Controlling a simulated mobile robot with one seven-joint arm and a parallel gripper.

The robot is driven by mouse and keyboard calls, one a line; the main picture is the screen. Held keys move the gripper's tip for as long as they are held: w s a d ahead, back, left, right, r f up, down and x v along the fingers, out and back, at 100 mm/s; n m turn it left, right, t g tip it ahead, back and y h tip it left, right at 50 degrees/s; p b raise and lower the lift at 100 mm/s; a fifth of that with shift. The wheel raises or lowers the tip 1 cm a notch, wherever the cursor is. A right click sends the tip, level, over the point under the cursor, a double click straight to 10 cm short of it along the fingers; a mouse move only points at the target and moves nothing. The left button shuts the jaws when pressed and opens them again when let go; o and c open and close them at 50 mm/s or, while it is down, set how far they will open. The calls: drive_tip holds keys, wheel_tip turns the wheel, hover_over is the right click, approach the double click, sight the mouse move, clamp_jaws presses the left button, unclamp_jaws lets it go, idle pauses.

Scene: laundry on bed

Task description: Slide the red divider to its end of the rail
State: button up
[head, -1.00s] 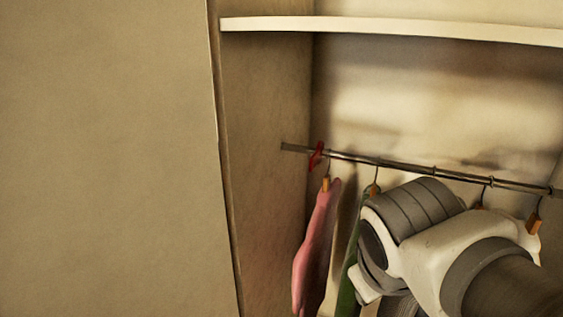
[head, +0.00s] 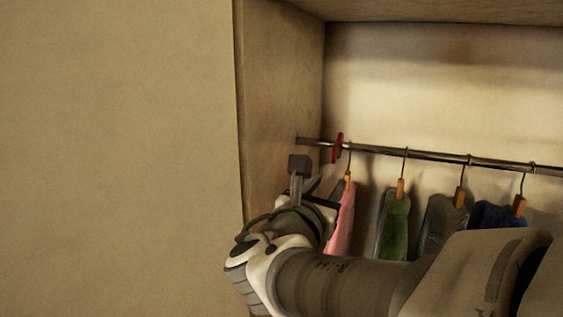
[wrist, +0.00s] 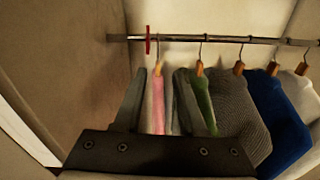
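The red divider (head: 337,148) is a thin disc around the metal rail (head: 430,156), a short way right of the rail's left end at the side wall. The divider also shows in the wrist view (wrist: 147,40), left of the first hanger, on the rail (wrist: 225,40). My gripper (head: 318,178) is below and left of the divider, apart from it, in front of the pink garment. In the wrist view my gripper (wrist: 158,85) has its two grey fingers spread with a gap between them, and nothing is held.
Pink (head: 342,222), green (head: 393,225), grey (head: 440,222) and blue (head: 497,214) garments hang on hooks right of the divider. A white garment (wrist: 303,95) hangs farther right. The wardrobe's side wall (head: 285,95) stands left. The rail between divider and wall is bare.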

sight(333, 155)
drive_tip(key=shift+n+t+y, duration=0.4)
drive_tip(key=shift+n, duration=0.3)
drive_tip(key=x, duration=0.5)
drive_tip(key=a+x, duration=0.1)
drive_tip(key=x, duration=0.5)
drive_tip(key=b+x, duration=0.1)
drive_tip(key=x, duration=0.5)
drive_tip(key=shift+w+a, duration=0.3)
drive_tip(key=shift+w, duration=0.25)
clamp_jaws()
